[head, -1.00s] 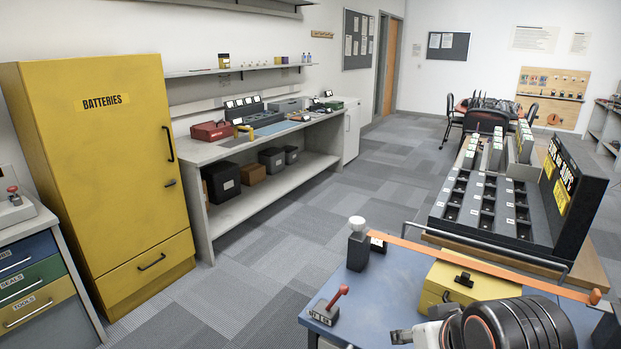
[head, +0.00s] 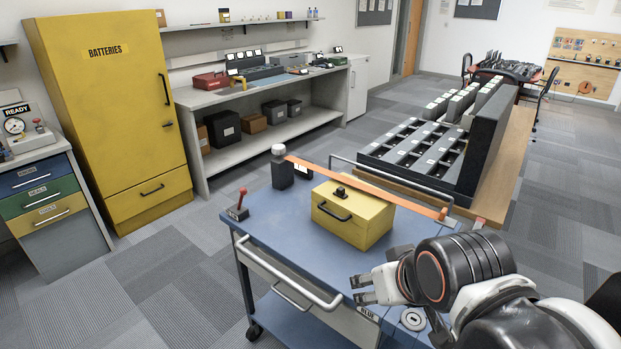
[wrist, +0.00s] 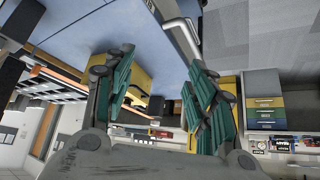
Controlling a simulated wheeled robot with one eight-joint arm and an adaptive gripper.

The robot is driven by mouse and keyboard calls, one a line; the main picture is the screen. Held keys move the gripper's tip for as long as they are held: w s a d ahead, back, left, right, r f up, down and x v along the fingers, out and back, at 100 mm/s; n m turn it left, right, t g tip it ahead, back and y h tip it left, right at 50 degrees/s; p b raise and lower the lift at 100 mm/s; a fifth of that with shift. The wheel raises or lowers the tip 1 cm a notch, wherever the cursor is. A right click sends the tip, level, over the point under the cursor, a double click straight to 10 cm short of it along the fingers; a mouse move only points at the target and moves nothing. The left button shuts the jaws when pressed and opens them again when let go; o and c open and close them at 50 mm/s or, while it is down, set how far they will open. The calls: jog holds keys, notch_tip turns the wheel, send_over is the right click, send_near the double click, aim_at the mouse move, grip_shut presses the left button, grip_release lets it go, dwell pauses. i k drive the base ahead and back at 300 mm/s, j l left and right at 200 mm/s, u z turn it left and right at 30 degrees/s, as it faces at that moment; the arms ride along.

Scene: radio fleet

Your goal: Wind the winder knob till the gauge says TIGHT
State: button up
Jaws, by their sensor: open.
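In the head view, a pale round knob (head: 278,149) tops a dark post (head: 281,173) at the far left corner of a blue cart (head: 300,235). An orange strap (head: 350,179) runs from the post over a yellow box (head: 352,225) to the cart's right side. A small white plate (head: 303,170) beside the post may be its gauge; I cannot read it. My gripper (head: 357,289) is open and empty near the cart's front, right of and nearer than the knob. In the wrist view, its green-padded fingers (wrist: 160,100) are spread apart.
A red lever (head: 240,203) stands on the cart's left edge. A dial marked READY (head: 15,126) sits on the drawer cabinet (head: 45,190) at left. A yellow batteries cabinet (head: 110,110) and a rack (head: 420,150) stand beyond. Carpet (head: 170,270) left of the cart is clear.

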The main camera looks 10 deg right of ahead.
aim_at(277, 149)
jog(key=k+l+u, duration=0.15)
jog(key=k+l, duration=0.15)
jog(key=l, duration=0.15)
jog(key=k+l+u, duration=0.15)
jog(key=k+l, duration=0.2)
jog(key=i+z, duration=0.1)
jog(key=z, duration=0.5)
jog(key=i+j+z, duration=0.2)
jog(key=j, duration=0.25)
jog(key=i+j+z, duration=0.15)
jog(key=j, duration=0.35)
jog(key=j+z, duration=0.2)
jog(key=j, duration=0.3)
jog(key=i+j+z, duration=0.15)
jog(key=j, duration=0.35)
jog(key=i+j, duration=0.1)
jog(key=j, duration=1)
